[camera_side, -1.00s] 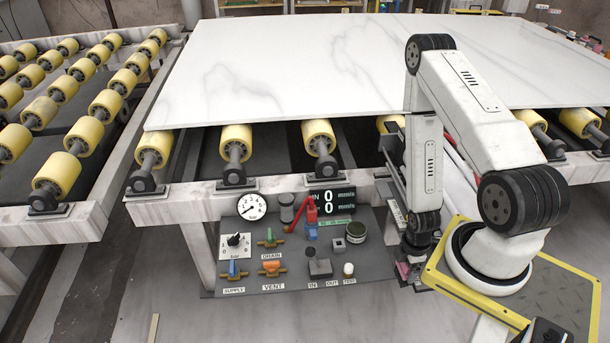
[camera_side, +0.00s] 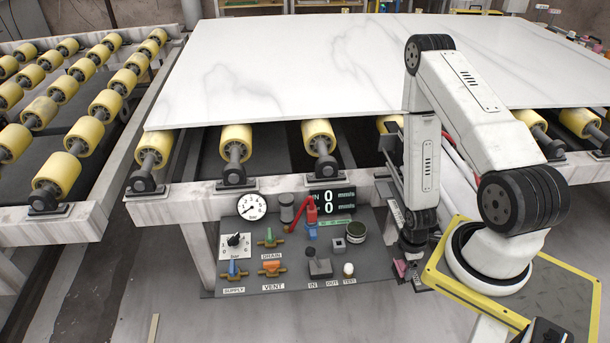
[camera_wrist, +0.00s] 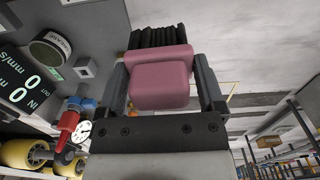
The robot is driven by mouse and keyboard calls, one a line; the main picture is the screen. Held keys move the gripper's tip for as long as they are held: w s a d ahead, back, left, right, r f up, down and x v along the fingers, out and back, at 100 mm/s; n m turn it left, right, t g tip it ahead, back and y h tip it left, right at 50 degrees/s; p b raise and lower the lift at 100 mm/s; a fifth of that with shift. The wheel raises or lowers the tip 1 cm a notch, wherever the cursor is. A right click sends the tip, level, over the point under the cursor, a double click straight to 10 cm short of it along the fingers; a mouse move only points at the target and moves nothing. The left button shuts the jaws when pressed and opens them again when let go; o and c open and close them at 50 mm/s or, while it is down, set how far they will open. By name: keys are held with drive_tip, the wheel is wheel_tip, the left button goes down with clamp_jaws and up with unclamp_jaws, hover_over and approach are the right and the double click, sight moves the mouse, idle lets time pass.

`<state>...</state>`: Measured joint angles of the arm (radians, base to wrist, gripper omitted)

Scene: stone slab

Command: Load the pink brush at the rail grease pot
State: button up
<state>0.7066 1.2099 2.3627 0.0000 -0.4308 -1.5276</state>
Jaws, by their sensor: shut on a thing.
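The pink brush (camera_wrist: 160,80), a pink block with dark bristles, is held between the two dark fingers of my gripper (camera_wrist: 165,88) in the wrist view. Its bristles point away from the gripper. In the side view my gripper (camera_side: 408,268) is low at the right end of the control panel, with a bit of pink brush (camera_side: 400,268) showing. The grease pot (camera_side: 356,232), a round dark-rimmed cup with a greenish top, is on the panel to the left of the gripper. The pot (camera_wrist: 47,53) also shows at upper left in the wrist view, apart from the brush.
The grey control panel (camera_side: 290,276) carries a gauge (camera_side: 251,206), several valve handles, a red lever (camera_side: 311,209), a black switch box (camera_side: 319,265) and a speed display (camera_side: 335,201). A white slab (camera_side: 300,70) lies on yellow rollers above. Open floor lies in front.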

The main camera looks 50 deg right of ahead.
drive_tip(key=w+d, duration=0.6)
drive_tip(key=w, duration=0.4)
drive_tip(key=w+d, duration=0.7)
drive_tip(key=w, duration=0.4)
drive_tip(key=shift+f, duration=0.45)
drive_tip(key=shift+d+f, duration=0.1)
drive_tip(key=shift+f, duration=0.1)
drive_tip(key=shift+f, duration=2.8)
drive_tip(key=shift+f, duration=0.6)
drive_tip(key=shift+r, duration=0.15)
wheel_tip(320, 180, up, 7)
idle(0.8)
drive_tip(key=shift+w, duration=0.1)
idle(0.4)
